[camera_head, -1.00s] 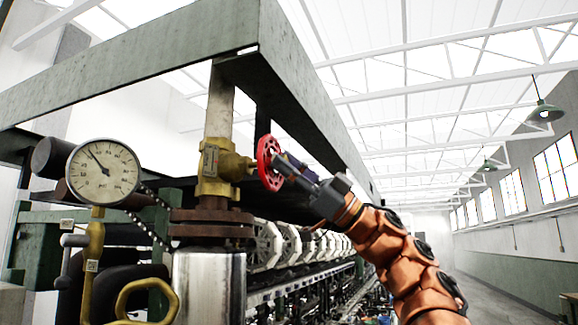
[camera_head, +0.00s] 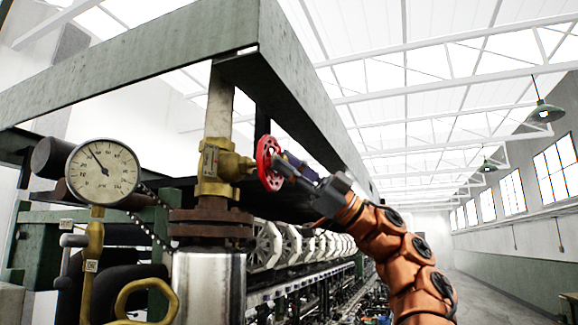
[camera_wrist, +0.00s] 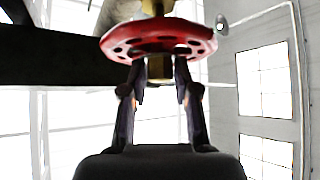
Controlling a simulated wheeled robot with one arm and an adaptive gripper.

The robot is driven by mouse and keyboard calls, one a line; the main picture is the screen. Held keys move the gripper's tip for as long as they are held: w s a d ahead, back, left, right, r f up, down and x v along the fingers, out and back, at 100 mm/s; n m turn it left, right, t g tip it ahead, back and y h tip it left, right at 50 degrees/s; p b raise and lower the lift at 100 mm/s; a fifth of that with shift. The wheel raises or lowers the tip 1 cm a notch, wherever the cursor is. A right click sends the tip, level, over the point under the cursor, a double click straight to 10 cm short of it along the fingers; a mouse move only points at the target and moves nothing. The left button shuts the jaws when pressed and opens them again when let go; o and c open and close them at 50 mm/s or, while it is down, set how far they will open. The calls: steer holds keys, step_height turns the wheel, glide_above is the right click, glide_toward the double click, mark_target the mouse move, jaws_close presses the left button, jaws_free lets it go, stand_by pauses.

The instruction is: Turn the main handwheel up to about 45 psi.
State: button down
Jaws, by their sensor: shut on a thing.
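The red handwheel (camera_head: 267,163) sits on the right side of a brass valve (camera_head: 217,168) on a vertical pipe. In the wrist view the handwheel (camera_wrist: 160,38) spans the top, with the brass hub below its rim. My gripper (camera_head: 281,165) is at the wheel from the right. Its two fingers (camera_wrist: 158,75) reach up to the wheel's face, one on each side of the hub, and it is shut on the handwheel. The round pressure gauge (camera_head: 103,172) stands left of the valve. Its needle points to the upper left; its small numbers are hard to read.
A green steel beam frame (camera_head: 150,72) runs above the valve and back to the right, close over my arm. A rusty flange (camera_head: 211,224) and a metal cylinder (camera_head: 209,285) stand below the valve. A long reeling machine (camera_head: 300,245) extends behind. The aisle at right is open.

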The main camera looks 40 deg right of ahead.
steer(key=c, duration=0.9)
jaws_free()
steer(key=v, duration=1.2)
